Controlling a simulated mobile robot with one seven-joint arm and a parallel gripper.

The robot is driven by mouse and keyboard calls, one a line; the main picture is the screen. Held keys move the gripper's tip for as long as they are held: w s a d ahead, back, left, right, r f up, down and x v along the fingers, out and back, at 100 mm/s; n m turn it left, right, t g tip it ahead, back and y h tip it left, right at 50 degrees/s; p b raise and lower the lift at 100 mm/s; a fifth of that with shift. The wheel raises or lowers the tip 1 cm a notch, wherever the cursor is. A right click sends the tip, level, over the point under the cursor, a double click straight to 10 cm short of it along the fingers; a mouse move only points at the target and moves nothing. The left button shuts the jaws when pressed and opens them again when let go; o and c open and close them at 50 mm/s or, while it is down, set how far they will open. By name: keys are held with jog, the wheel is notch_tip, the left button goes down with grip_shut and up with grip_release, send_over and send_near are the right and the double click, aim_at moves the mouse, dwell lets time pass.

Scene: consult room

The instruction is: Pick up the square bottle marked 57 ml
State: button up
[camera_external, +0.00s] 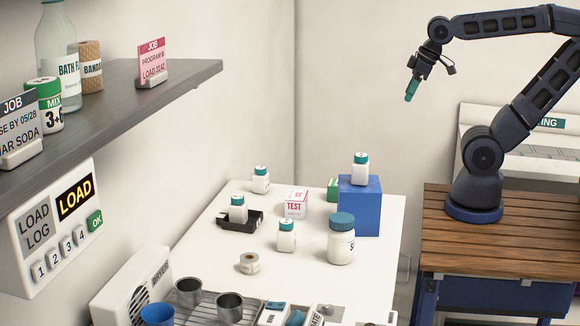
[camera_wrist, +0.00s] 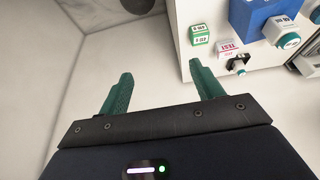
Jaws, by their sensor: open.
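Several small white square bottles with teal caps stand on the white table (camera_external: 385,255). One bottle (camera_external: 261,184) is at the back left, one (camera_external: 238,214) sits on a black holder (camera_external: 257,219), one (camera_external: 286,241) stands near the middle, and one (camera_external: 360,174) is on top of a blue block (camera_external: 366,208). Their markings are too small to read, so I cannot tell which is the 57 ml one. My gripper (camera_external: 409,92) is high above the table, well apart from the bottles. In the wrist view its green fingers (camera_wrist: 163,78) are spread and empty.
A larger round bottle (camera_external: 341,246), a TEST box (camera_external: 296,206), a green box (camera_external: 333,189) and a tape roll (camera_external: 249,264) share the table. Metal cups (camera_external: 229,308) stand at the front. A loaded shelf (camera_external: 150,88) juts out at left. The air around my gripper is clear.

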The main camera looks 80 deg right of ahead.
jog(key=n, duration=3.5)
send_over(259, 179)
jog(key=s+d, duration=0.1)
jog(key=s, duration=0.3)
notch_tip(259, 179, down, 19)
jog(key=x, duration=0.4)
jog(key=shift+w+d, duration=0.25)
jog(key=shift+d, duration=0.05)
jog(key=shift+d+x, duration=0.2)
jog(key=shift+x, duration=1.3)
jog(key=shift+d+x, duration=0.15)
jog(key=shift+x, duration=1.4)
jog(key=shift+w+r, duration=0.1)
jog(key=shift+w, duration=0.1)
jog(key=c, duration=1.1)
